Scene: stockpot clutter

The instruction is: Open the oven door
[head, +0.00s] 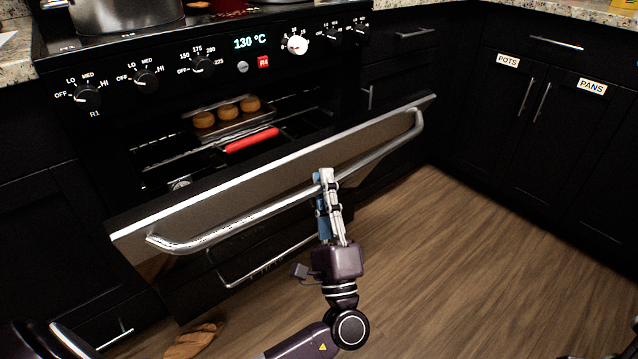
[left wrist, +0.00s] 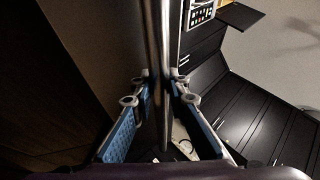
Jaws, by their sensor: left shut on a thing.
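The oven door (head: 270,172) is partly open and tilted outward from the black oven. Its metal handle bar (head: 230,224) runs along the door's upper front. My left gripper (head: 325,178) is shut on the handle bar, right of its middle. In the left wrist view, the bar (left wrist: 157,50) runs between the two blue-padded fingers of my left gripper (left wrist: 161,82). Inside the oven a tray (head: 232,124) with several round brown buns sits on a rack, with a red handle-like piece (head: 252,140) in front. My right gripper is not in view.
The control panel has several knobs and a display (head: 250,43) reading 130 °C. A pot (head: 125,12) stands on the stovetop. A brown item (head: 192,341) lies on the floor at the lower left. Dark cabinets labelled POTS (head: 507,61) and PANS (head: 592,87) stand right. The wooden floor there is clear.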

